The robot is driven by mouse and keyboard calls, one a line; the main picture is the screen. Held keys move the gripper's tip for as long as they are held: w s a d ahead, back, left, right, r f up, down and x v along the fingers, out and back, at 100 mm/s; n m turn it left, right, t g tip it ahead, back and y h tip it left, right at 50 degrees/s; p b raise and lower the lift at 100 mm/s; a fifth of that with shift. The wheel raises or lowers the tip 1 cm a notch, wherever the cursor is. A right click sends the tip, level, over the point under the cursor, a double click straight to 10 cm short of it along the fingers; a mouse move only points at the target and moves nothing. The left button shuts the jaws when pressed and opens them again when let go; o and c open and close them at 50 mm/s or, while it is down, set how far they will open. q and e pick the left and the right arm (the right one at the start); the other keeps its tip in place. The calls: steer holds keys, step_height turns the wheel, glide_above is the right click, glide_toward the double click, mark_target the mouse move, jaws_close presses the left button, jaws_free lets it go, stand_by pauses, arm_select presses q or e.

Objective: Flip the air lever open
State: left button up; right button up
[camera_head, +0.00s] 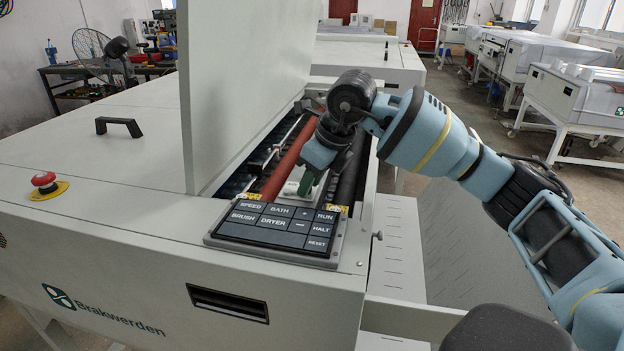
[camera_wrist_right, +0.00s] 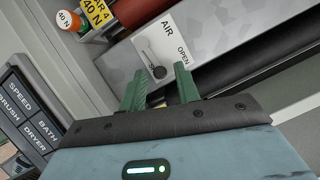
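The air lever (camera_wrist_right: 158,72) is a small dark lever with a round knob on a light plate (camera_wrist_right: 172,40) marked AIR and OPEN, in the right wrist view. The knob end lies toward my gripper, off the OPEN word. My right gripper (camera_wrist_right: 161,70) has two green fingers apart, one on each side of the knob. I cannot tell whether either finger touches it. In the head view my right gripper (camera_head: 306,184) reaches down into the open machine, and its wrist hides most of the lever area. My left gripper is in neither view.
The button panel (camera_head: 278,228) with SPEED, BATH and RUN sits in front of the gripper. The raised lid (camera_head: 240,90) stands close on the left. A red roller (camera_head: 290,160) runs beside the gripper. A red emergency button (camera_head: 44,179) is far left.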

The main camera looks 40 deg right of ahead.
jaws_close()
steer(key=shift+w+d+r+n+y+p, duration=0.1)
steer(key=shift+w+d+n+y+p, duration=0.25)
steer(key=shift+n, duration=0.65)
steer(key=n, duration=0.1)
steer(key=w+n+g+y, duration=0.1)
steer(key=n, duration=0.1)
steer(key=shift+w+d+n, duration=0.2)
steer(key=shift+d+n, duration=0.1)
steer(key=shift+d, duration=0.05)
steer(key=w+n+g, duration=0.1)
steer(key=n, duration=0.1)
steer(key=w+n+g+y, duration=0.1)
steer(key=n, duration=0.2)
steer(key=shift+w+d, duration=0.15)
steer(key=shift+n, duration=0.3)
